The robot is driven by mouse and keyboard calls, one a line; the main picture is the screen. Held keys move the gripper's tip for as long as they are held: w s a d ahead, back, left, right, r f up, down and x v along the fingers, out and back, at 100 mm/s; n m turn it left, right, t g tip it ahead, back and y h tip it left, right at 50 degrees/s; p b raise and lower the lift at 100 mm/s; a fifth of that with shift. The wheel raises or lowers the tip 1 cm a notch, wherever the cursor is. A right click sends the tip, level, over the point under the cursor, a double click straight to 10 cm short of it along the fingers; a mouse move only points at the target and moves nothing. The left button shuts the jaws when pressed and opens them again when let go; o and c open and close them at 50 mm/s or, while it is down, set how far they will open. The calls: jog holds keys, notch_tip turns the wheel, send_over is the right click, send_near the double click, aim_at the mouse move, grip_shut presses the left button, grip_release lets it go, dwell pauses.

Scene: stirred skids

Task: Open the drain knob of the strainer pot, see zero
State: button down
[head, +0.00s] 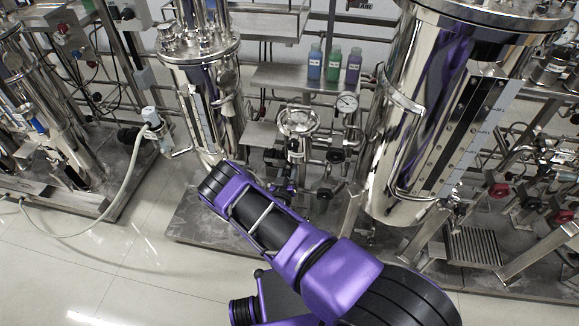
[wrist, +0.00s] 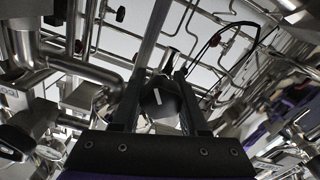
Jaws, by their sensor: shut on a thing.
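A dark faceted knob (wrist: 160,102) with a short white line on its face sits between the two fingers of my gripper (wrist: 157,88) in the wrist view. The fingers are shut on it from both sides. The white line runs slightly aslant. In the head view a small steel pot (head: 297,122) with a round top, seemingly the strainer pot, stands in the pipework between two tall vessels. My purple arm reaches toward the pipes below it. The knob and my fingertips cannot be made out clearly there. I cannot read any zero mark.
A large steel vessel (head: 418,110) stands to the right and a narrower one (head: 207,95) to the left. A pressure gauge (head: 347,103) is beside the pot. Bottles (head: 333,66) stand on a shelf behind. Pipes crowd the gripper; the floor at front left is clear.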

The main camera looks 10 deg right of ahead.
jog(key=shift+n, duration=1.1)
jog(key=shift+c, duration=2.2)
grip_release()
jog(key=p+v, duration=0.1)
jog(key=v, duration=1.6)
jog(key=shift+s+p, duration=0.2)
jog(key=shift+p, duration=0.1)
